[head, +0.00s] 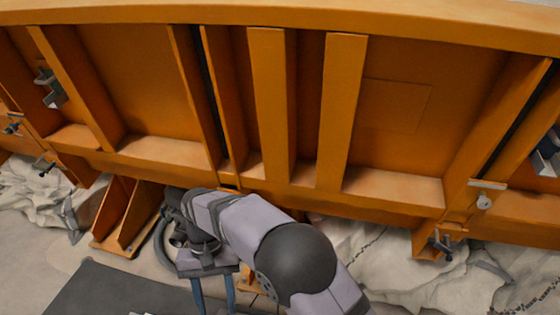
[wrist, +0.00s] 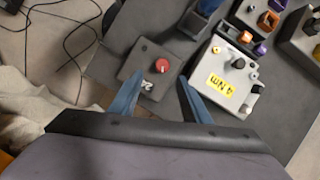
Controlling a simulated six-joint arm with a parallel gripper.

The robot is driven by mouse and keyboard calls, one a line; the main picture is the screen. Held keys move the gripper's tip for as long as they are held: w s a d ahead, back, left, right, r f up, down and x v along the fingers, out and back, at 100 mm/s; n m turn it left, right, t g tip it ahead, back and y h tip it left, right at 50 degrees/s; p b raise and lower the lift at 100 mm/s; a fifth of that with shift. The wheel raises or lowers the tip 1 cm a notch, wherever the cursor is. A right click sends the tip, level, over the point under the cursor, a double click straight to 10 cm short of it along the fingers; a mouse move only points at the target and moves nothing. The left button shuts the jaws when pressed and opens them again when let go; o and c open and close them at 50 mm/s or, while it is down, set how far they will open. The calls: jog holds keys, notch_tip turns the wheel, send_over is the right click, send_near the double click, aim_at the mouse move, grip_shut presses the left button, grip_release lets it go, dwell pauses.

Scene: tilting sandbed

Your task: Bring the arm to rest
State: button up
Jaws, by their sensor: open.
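My gripper (head: 213,292) hangs at the lower middle of the head view, its two blue fingers pointing down and spread apart. In the wrist view my gripper (wrist: 157,98) is open, with nothing between its fingertips. Beyond the fingers lies a dark grey box (wrist: 135,70) with a red round knob (wrist: 160,67). My arm's grey links cross the lower middle of the head view.
A large orange ribbed steel wall (head: 390,100) fills the upper head view. Pale cloth-like heaps (head: 400,260) lie along its foot. A dark mat (head: 90,290) is at lower left. The wrist view shows a light block with a yellow "4 Nm" label (wrist: 219,86) and a black cable (wrist: 70,35).

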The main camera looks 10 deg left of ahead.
jog(key=w+d+r+m+t+y, duration=0.15)
jog(key=w+d, duration=0.25)
jog(key=d, duration=0.6)
jog(key=w+d+r+m, duration=0.15)
jog(key=w+d, duration=0.25)
jog(key=d, duration=0.7)
jog(key=s+d+t, duration=0.1)
jog(key=s+d, duration=0.2)
jog(key=d, duration=0.5)
jog(key=s+d+m+t, duration=0.1)
jog(key=s+d, duration=0.3)
jog(key=d, duration=0.5)
jog(key=shift+s+f+m, duration=0.2)
jog(key=shift+m, duration=0.1)
